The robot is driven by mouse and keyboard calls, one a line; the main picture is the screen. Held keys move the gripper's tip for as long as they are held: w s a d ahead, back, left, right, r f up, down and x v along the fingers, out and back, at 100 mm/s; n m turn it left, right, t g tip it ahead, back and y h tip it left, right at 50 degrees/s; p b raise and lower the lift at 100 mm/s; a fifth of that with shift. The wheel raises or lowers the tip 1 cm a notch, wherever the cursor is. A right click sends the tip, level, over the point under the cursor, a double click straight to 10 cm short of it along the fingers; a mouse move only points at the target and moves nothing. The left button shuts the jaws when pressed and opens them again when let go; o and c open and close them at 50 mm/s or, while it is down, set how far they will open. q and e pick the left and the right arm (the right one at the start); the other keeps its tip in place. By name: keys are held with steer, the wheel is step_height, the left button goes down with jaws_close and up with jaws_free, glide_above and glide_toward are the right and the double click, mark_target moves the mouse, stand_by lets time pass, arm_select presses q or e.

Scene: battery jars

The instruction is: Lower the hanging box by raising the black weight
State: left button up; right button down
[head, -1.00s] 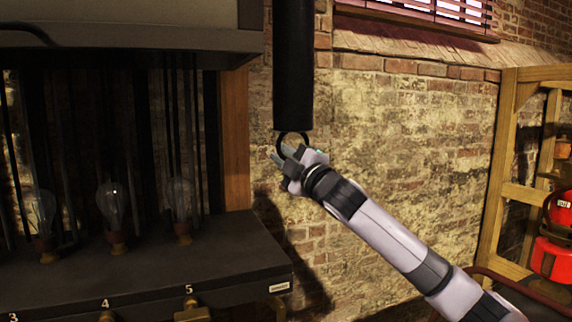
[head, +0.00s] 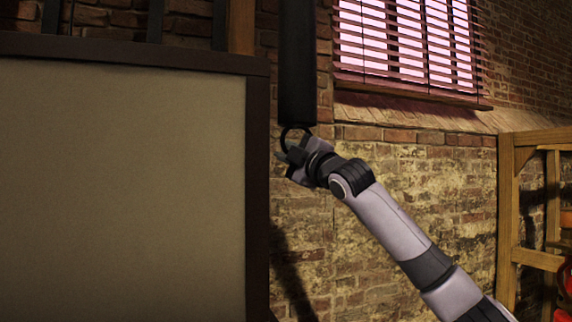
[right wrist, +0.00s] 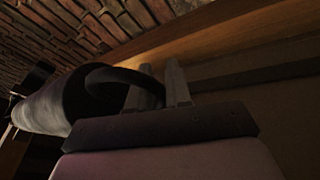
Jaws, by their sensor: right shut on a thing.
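The black weight (head: 298,70) is a long dark cylinder hanging upright in front of the brick wall, with a ring (head: 285,132) at its lower end. My right gripper (head: 289,150) is shut on this ring from below. In the right wrist view the ring (right wrist: 118,78) runs between the two fingers (right wrist: 160,88), and the weight (right wrist: 60,100) lies to their left. The hanging box (head: 120,190) shows a large pale panel in a dark frame, filling the left; its lower edge is out of view. My left gripper is not in view.
A brick wall (head: 400,190) stands behind the weight. A window with blinds (head: 410,45) is at the upper right. A wooden frame (head: 507,220) stands at the right edge. A wooden post (head: 241,25) rises behind the box.

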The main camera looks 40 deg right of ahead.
steer(key=shift+s+d+r, duration=0.15)
steer(key=shift+d+r, duration=0.1)
steer(key=shift+r, duration=0.05)
steer(key=c, duration=1.2)
jaws_free()
steer(key=shift+o, duration=0.2)
steer(key=shift+s, duration=0.1)
steer(key=shift+a+f, duration=0.1)
steer(key=shift+f, duration=0.1)
steer(key=b+v, duration=0.3)
steer(key=v, duration=0.4)
